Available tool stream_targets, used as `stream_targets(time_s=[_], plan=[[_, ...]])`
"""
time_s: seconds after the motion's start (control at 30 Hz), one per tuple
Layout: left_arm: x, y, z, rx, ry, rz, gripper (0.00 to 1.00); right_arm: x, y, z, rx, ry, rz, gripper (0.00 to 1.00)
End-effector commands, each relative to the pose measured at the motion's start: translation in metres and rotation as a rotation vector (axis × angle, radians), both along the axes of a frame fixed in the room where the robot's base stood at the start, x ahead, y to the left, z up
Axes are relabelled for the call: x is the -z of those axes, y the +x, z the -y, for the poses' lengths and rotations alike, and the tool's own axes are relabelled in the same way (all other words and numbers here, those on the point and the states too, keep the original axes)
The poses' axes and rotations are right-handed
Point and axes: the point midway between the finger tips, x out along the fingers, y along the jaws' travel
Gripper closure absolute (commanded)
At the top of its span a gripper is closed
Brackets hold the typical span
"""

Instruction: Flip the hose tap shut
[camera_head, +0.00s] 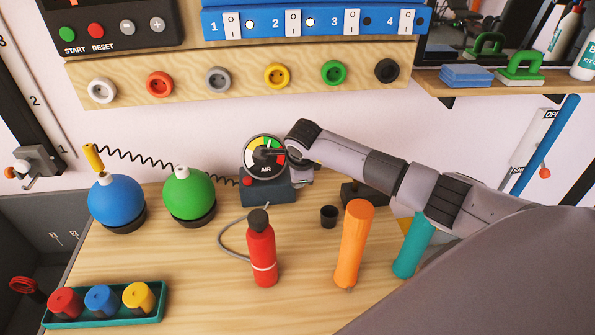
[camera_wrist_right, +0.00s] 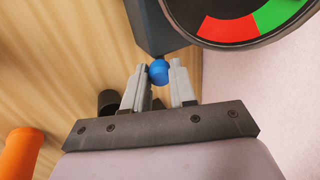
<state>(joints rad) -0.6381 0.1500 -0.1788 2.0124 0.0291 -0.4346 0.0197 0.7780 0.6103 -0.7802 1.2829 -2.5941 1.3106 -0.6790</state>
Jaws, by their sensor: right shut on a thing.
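A small blue knob (camera_wrist_right: 158,72) shows in the wrist view, beside the dark box under the air gauge. My right gripper (camera_wrist_right: 161,80) is shut on it, one fingertip on each side. In the head view the right gripper (camera_head: 300,174) is just right of the gauge box (camera_head: 268,188), and my wrist hides the knob. The round AIR gauge (camera_head: 265,153) sits on the box; its rim also shows in the wrist view (camera_wrist_right: 235,35). I cannot tell whether the knob is the hose tap or how it is turned. My left gripper is not in view.
A red bottle (camera_head: 262,250), a dark cup (camera_head: 328,216), an orange cylinder (camera_head: 354,240) and a teal cylinder (camera_head: 412,247) stand on the table near my right arm. Blue (camera_head: 116,200) and green (camera_head: 189,193) balls are left. A partly hidden open/shut label (camera_head: 531,150) is at right.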

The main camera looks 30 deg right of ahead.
Motion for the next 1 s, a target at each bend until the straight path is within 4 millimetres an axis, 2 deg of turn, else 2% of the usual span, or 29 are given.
stream_targets(time_s=[0.37,0.4,0.43,0.47,0.77,1.0], plan=[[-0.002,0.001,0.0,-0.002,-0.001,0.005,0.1,-0.001,0.0,0.001,0.001,-0.004,0.012,1.0],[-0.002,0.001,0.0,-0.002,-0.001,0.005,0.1,0.0,0.0,0.001,0.001,-0.004,0.012,0.61],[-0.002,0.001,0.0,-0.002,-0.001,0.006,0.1,0.0,-0.001,0.001,0.001,-0.004,0.012,0.52],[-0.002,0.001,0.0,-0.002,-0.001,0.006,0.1,0.0,-0.001,0.001,0.001,-0.004,0.012,0.48],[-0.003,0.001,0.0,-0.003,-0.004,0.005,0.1,-0.001,-0.001,0.0,0.0,-0.002,0.01,0.48],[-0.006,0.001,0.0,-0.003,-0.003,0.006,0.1,-0.022,-0.01,-0.004,-0.002,-0.004,0.014,0.48]])
